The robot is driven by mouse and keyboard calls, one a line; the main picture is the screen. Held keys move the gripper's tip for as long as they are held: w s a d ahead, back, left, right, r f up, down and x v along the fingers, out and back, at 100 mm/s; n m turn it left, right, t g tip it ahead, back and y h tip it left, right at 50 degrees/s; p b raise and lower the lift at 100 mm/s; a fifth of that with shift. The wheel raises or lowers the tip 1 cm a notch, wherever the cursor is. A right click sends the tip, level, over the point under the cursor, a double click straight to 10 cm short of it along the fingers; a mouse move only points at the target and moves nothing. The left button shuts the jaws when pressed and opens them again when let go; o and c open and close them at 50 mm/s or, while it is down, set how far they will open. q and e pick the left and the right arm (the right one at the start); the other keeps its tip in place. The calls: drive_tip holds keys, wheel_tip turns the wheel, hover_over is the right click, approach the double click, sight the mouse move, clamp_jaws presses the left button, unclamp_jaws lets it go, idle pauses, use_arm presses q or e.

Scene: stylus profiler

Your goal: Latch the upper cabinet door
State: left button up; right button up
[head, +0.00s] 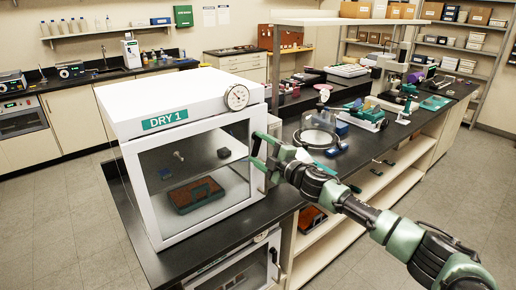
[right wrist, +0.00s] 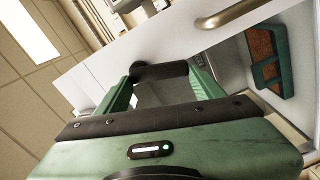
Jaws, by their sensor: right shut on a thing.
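The upper cabinet (head: 180,95) is a white box labelled DRY 1, with a glass-fronted door (head: 157,232) in a white frame. The door looks closed or nearly so; any small gap cannot be told. My right gripper (head: 258,152) is at the door's right edge. In the right wrist view its green fingers (right wrist: 160,88) are shut on a black cylindrical latch handle (right wrist: 160,71) beside the white frame. The exact latch angle is hidden in the head view. My left gripper is not in view.
A brown and green tray (head: 196,195) sits inside the cabinet, and it shows in the right wrist view (right wrist: 267,68). A round gauge (head: 236,97) is on the cabinet's upper corner. A lower cabinet (head: 243,270) is beneath. A glass dome (head: 318,130) stands on the bench to the right.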

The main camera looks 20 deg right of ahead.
drive_tip(key=shift+w+d+f+n, duration=0.1)
drive_tip(key=shift+d+f+n, duration=0.1)
drive_tip(key=shift+n, duration=0.75)
drive_tip(key=shift+w+d+f+n, duration=0.1)
drive_tip(key=shift+d+n, duration=0.05)
drive_tip(key=shift+n, duration=0.8)
drive_tip(key=o, duration=1.4)
drive_tip(key=shift+c, duration=0.2)
drive_tip(key=shift+s+d, duration=0.1)
drive_tip(key=shift+s, duration=0.05)
drive_tip(key=b+v, duration=0.2)
drive_tip(key=v, duration=0.5)
drive_tip(key=shift+s, duration=0.25)
drive_tip(key=shift+d+r, duration=0.1)
